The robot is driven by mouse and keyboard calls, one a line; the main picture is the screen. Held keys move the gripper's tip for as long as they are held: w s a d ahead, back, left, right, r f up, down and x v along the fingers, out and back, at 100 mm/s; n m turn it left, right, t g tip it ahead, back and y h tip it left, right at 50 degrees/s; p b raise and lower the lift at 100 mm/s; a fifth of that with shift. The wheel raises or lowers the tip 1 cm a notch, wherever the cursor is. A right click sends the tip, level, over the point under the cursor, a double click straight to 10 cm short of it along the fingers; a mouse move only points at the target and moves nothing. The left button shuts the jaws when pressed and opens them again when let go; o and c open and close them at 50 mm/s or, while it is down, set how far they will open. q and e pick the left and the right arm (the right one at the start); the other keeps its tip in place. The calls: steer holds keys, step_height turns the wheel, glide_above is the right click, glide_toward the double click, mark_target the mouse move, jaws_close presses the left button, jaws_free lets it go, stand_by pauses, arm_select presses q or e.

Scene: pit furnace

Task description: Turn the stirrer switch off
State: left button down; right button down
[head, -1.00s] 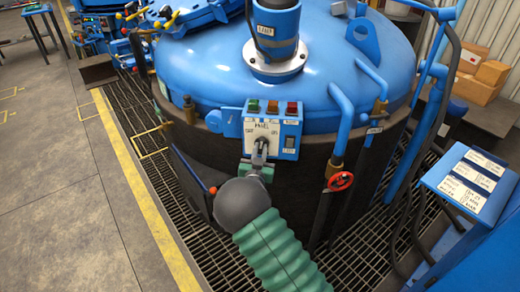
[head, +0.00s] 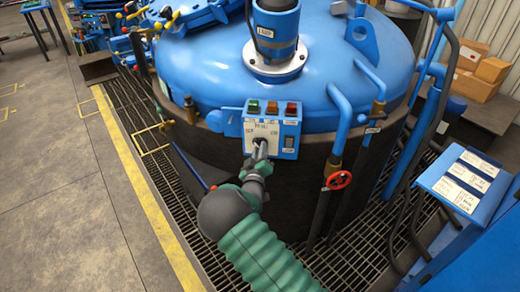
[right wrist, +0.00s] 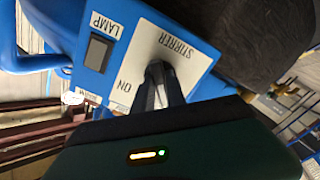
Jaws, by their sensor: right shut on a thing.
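The stirrer switch sits on a white plate (head: 250,128) on a blue control box (head: 280,113) at the furnace's side. In the right wrist view, the plate (right wrist: 186,48) carries the words STIRRER and ON. My right gripper (head: 260,149) reaches the plate from below, and its fingers are shut on the switch's knob. The fingers (right wrist: 157,72) also show against the plate in the right wrist view. They hide the knob, so I cannot tell its position. My left gripper is not in view.
A dark rocker switch labelled LAMP (right wrist: 99,52) sits beside the stirrer plate. Green, orange and red lamps line the box's top. A red handwheel (head: 338,180) stands to the right, near blue pipes (head: 341,112). The furnace lid (head: 200,70) rises behind.

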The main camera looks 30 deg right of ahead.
steer(key=shift+a+f+n, duration=0.1)
steer(key=shift+f+n, duration=0.2)
steer(key=shift+n, duration=0.3)
steer(key=c, duration=1.4)
jaws_free()
steer(key=shift+o, duration=0.2)
steer(key=shift+r, duration=0.15)
